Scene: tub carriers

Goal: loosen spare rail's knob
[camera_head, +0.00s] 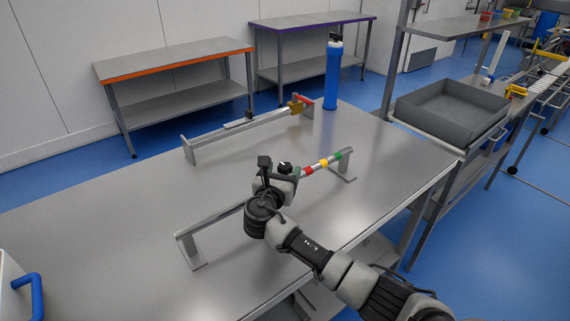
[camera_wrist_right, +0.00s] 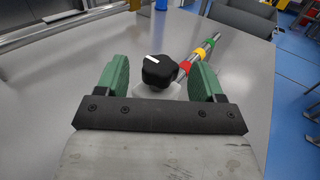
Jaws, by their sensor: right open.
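A metal rail (camera_head: 222,216) on two feet stands along the near part of the table. It carries red, yellow and green bands, which also show in the right wrist view (camera_wrist_right: 200,54). A black lobed knob (camera_wrist_right: 159,70) with a white mark sits by this rail. In the head view the knob (camera_head: 284,167) is partly crowded by my wrist. My right gripper (camera_wrist_right: 158,82) is open, with its green fingers on either side of the knob and visible gaps to it. The gripper (camera_head: 287,173) hides part of the rail. My left gripper is out of view.
A second rail (camera_head: 235,129) with a brass-coloured block and red lever stands farther back on the table (camera_head: 120,215). A blue cylinder (camera_head: 333,75) stands behind it. A grey tray (camera_head: 452,107) is at right. A blue handle (camera_head: 36,295) shows at the left edge.

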